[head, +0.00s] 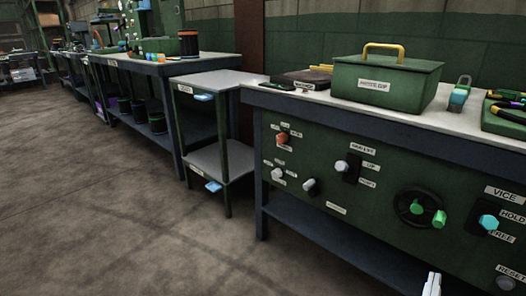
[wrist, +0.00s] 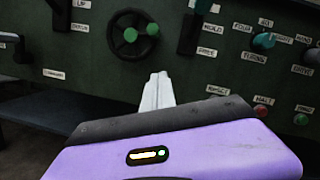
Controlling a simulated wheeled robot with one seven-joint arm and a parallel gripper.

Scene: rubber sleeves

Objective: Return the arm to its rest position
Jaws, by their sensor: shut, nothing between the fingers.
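My gripper (head: 432,284) shows at the bottom edge of the head view, right of centre, in front of the bench's green panel (head: 330,200). Only its pale fingertips are in that view. In the wrist view my gripper (wrist: 158,78) has its pale fingers together, with nothing between them. They point toward the panel, below the dark handwheel (wrist: 133,35) with green knobs. The handwheel also shows in the head view (head: 419,207). The fingers look apart from the panel, though the exact gap is hard to tell. The rest of my arm is out of the head view.
A green box (head: 385,82) with a yellow handle stands on the grey bench top. Labelled knobs and switches stick out of the panel, including a cyan VICE knob (head: 488,222). A small shelf unit (head: 222,160) stands left of the bench. The floor (head: 90,200) at left is clear.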

